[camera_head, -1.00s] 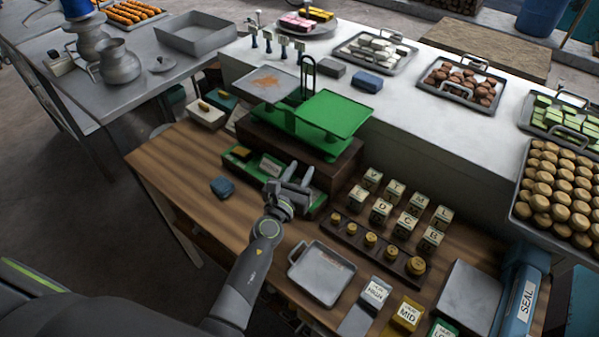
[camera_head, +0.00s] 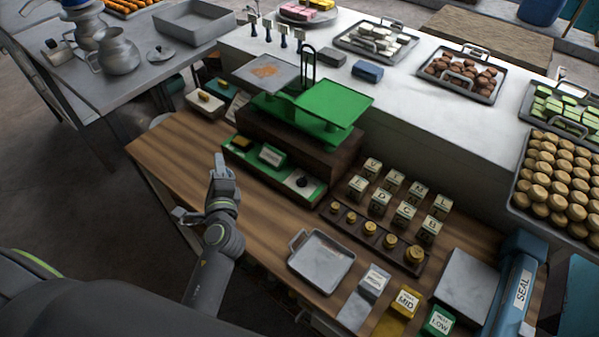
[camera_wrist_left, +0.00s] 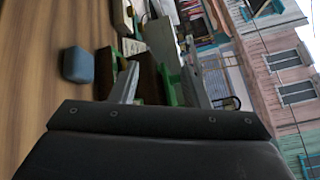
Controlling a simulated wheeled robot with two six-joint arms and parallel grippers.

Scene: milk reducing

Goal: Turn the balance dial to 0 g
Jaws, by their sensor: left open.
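The green balance (camera_head: 318,105) stands on a dark wooden base at the back of the wooden table. Along its front is a green panel (camera_head: 272,165), and at the panel's right end is the dial (camera_head: 301,183), a dark knob on a white face. Its reading is too small to tell. My left gripper (camera_head: 203,190) is open and empty over the table, left of the dial and apart from it. The left wrist view shows its fingers (camera_wrist_left: 160,88) spread, with green parts of the balance beyond. My right gripper is out of view.
A blue block (camera_wrist_left: 77,65) lies on the table, hidden behind my gripper in the head view. A rack of brass weights (camera_head: 370,235), lettered cubes (camera_head: 403,213) and a metal tray (camera_head: 321,262) stand to the right.

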